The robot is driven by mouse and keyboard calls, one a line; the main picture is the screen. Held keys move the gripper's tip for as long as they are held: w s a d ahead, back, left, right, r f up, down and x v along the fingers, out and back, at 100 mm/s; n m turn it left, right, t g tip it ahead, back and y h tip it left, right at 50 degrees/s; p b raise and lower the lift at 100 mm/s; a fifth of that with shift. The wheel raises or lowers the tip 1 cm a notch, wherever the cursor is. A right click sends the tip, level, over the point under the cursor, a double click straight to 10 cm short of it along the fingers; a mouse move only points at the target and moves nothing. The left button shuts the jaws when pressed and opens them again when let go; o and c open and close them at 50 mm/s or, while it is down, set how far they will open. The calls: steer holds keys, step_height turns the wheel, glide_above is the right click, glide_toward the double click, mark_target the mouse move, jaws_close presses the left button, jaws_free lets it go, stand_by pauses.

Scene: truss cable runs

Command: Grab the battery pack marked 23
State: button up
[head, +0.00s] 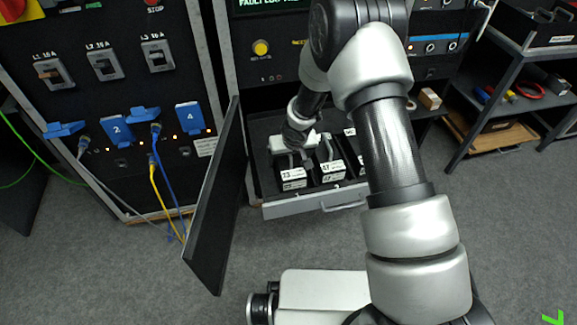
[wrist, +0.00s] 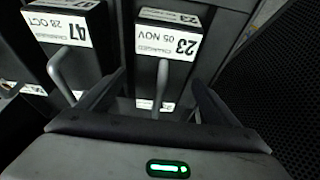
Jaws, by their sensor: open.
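The battery pack marked 23 (wrist: 168,42) is a black block with a white label, upside down in the wrist view, reading 23 and 05 NOV. Its grey handle (wrist: 160,84) stands up between the spread fingers of my gripper (wrist: 157,92). My gripper is open around the handle; no finger contact is visible. In the head view the pack (head: 293,180) is at the left of an open drawer, under my gripper (head: 303,152), which partly hides it.
A pack marked 47 (wrist: 70,28) with its own handle sits beside it. The grey drawer (head: 315,203) holds further packs. An open black cabinet door (head: 213,205) stands left of the drawer. A shelf (head: 508,80) with tools is at the right.

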steer(key=c, duration=1.9)
steer(key=shift+w+r, duration=0.1)
steer(key=shift+w, duration=0.05)
steer(key=shift+c, duration=1.2)
